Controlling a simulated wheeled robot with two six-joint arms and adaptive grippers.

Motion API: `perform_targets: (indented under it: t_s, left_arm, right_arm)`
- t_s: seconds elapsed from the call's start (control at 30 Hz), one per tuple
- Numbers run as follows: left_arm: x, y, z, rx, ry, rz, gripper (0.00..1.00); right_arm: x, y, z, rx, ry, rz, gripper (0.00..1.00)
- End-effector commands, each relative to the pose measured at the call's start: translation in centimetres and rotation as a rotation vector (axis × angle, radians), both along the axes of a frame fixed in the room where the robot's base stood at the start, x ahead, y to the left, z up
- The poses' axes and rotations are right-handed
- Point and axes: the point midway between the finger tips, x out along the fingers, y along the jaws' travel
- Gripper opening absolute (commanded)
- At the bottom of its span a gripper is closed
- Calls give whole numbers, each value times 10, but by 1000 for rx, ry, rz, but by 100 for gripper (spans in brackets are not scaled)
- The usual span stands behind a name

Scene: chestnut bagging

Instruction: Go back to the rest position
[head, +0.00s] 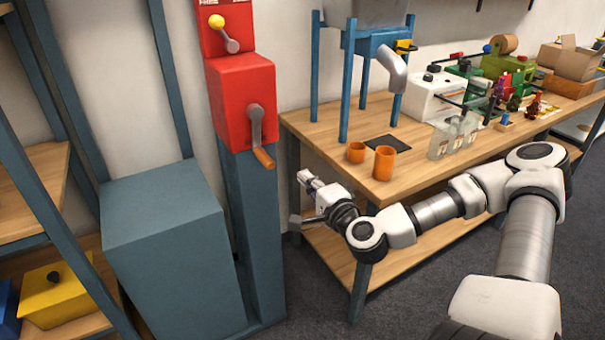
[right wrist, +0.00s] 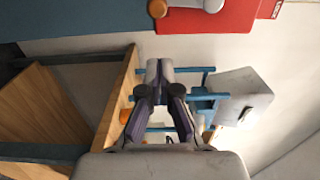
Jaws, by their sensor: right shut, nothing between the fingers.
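My right arm comes in from the right of the head view. My right gripper (head: 308,178) is off the left end of the wooden workbench, to the right of the red machine. It is shut and empty. In the right wrist view its fingers (right wrist: 160,68) meet at the tips with nothing between them. My left gripper is not in view.
The red cranked machine (head: 240,95) stands on a blue-grey post near my right gripper. The workbench (head: 420,168) carries orange cups (head: 384,163), a blue-framed hopper stand (head: 345,80) and clear bags (head: 452,138). A grey-blue cabinet (head: 165,255) stands at left.

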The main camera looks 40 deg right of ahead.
Motion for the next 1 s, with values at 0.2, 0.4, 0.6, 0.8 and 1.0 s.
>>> perform_targets:
  t_s: [0.2,0.4,0.6,0.8,1.0]
  left_arm:
    - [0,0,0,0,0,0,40]
    - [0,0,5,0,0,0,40]
    - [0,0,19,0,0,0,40]
    - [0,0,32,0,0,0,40]
    - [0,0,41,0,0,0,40]
  right_arm:
    - [0,0,0,0,0,0,0]
    - [-3,4,-18,-32,69,18,0]
    - [-9,54,-78,-295,355,220,0]
    - [-59,134,-182,-587,760,590,0]
    - [-156,193,-265,-850,1109,999,0]
